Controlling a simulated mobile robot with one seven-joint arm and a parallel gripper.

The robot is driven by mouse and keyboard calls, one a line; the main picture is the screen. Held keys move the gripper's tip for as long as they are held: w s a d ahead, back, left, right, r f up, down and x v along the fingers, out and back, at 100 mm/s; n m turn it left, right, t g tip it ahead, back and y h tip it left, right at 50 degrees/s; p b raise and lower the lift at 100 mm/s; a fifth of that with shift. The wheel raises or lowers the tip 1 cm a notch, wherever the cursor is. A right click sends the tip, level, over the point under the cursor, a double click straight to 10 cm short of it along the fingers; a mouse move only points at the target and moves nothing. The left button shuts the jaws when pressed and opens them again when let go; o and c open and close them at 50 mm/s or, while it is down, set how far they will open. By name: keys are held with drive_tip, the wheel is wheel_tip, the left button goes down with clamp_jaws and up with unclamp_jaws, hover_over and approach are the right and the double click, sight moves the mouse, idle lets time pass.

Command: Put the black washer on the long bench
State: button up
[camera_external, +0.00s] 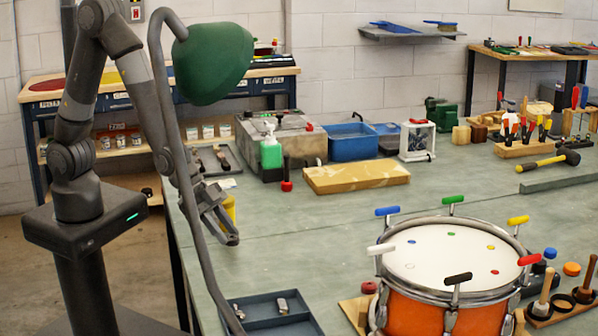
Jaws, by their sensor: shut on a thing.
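The long bench (300,215) is the large grey-green table filling most of the external view. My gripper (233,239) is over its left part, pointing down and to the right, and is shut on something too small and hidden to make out. A yellow object (230,207) shows partly behind the gripper; I cannot tell if they touch.
An orange drum (420,306) with coloured keys stands at front right. A dark divided tray (268,313) sits at the front. A green lamp (212,63) on a curved stem rises before my arm. A wooden block (356,177) lies farther back; mid-bench is clear.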

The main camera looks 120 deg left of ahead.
drive_tip(key=shift+s+a+f+n+y, duration=0.2)
drive_tip(key=shift+s+f, duration=0.1)
drive_tip(key=shift+s, duration=0.1)
drive_tip(key=shift+s+a+f+n+y, duration=0.1)
drive_tip(key=shift+s+a+f+n, duration=0.1)
drive_tip(key=shift+s+f, duration=0.15)
drive_tip(key=shift+d, duration=0.1)
